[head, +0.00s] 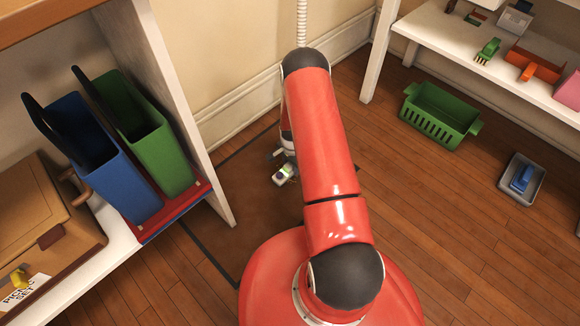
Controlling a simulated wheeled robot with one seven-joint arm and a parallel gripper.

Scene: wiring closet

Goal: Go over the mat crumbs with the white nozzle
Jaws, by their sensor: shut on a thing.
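The brown mat (245,195) with a dark border lies on the wood floor beside the left shelf unit. My red arm reaches over it and hides its right part. My gripper (283,168) is low over the mat, partly hidden by my arm. It is shut, with a small whitish piece at its end, which I take to be the white nozzle (283,177). Whether the nozzle touches the mat I cannot tell. A pale ribbed hose (302,22) shows at the top, behind my arm. I cannot make out crumbs on the visible part of the mat.
The left shelf holds a blue bin (110,155), a green bin (150,140) and a brown case (45,215).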

